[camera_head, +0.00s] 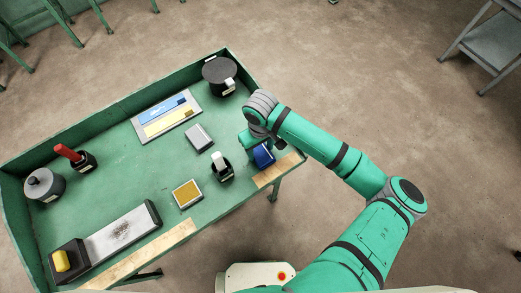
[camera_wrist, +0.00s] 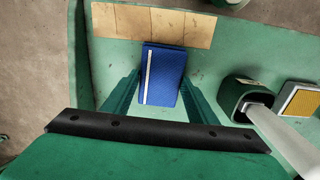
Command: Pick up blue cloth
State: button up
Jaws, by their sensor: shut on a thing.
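The blue cloth (camera_head: 263,156) is a folded blue block near the right end of the green bench. In the wrist view the blue cloth (camera_wrist: 168,75) shows a white stripe along its left part and sits between the two green fingers of my gripper (camera_wrist: 157,92). My gripper (camera_head: 256,146) is shut on the cloth, though in the head view my arm partly covers the fingers. I cannot tell whether the cloth is clear of the bench top.
The green bench (camera_head: 110,155) has raised walls at its back and left. A black holder with a light handle (camera_head: 221,167) stands close left of the cloth. A yellow pad (camera_head: 187,193), a grey block (camera_head: 199,137) and a black round pot (camera_head: 219,75) are nearby.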

aim_at(260, 151)
notch_tip(260, 151, up, 10)
jog(key=o, duration=0.5)
jog(key=shift+c, duration=0.2)
jog(key=c, duration=0.3)
jog(key=shift+f, duration=0.1)
